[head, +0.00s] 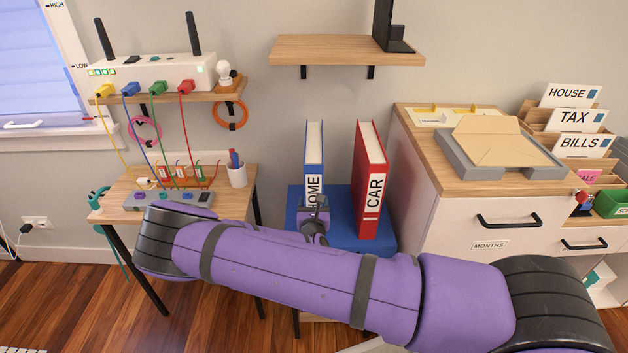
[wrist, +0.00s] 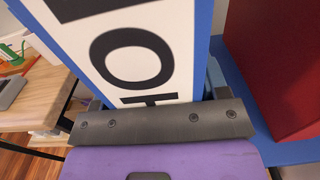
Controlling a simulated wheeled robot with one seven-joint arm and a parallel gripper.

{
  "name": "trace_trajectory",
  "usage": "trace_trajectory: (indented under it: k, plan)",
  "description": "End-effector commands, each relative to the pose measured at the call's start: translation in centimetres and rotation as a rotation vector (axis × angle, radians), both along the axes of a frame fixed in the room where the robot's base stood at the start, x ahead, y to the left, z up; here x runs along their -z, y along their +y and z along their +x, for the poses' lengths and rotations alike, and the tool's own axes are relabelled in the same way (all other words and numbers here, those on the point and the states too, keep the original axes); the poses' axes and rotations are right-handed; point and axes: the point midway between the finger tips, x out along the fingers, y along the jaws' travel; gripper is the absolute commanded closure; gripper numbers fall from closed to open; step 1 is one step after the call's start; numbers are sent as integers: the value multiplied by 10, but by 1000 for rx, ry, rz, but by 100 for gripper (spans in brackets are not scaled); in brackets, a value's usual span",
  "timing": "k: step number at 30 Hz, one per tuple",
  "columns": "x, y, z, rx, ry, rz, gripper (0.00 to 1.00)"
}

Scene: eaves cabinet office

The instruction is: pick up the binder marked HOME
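The blue binder marked HOME (head: 314,150) stands upright on a blue-topped stand (head: 345,232), its white label facing me. My gripper (head: 314,208) is at the lower part of its spine. In the wrist view the binder's label (wrist: 130,50) fills the middle, and my gripper (wrist: 155,98) has one finger at each side of the spine. Whether the fingers press on the binder or stand slightly apart from it cannot be told. The binder's foot is hidden behind my gripper and arm.
A red binder marked CAR (head: 371,170) stands close to the right, with a gap between. A white cabinet (head: 470,220) is further right. A small desk (head: 100,208) with a pen cup (head: 237,175) is at left. A wooden shelf (head: 345,50) hangs above.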

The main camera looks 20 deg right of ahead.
Motion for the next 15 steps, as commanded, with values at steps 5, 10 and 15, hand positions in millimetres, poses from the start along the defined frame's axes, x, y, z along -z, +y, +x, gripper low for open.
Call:
trace_trajectory:
  k: [5,10,15]
  plan:
    - [0,0,0,0,0,0,74]
    - [-1,0,0,0,-3,0,90]
    - [-2,0,0,0,-3,0,90]
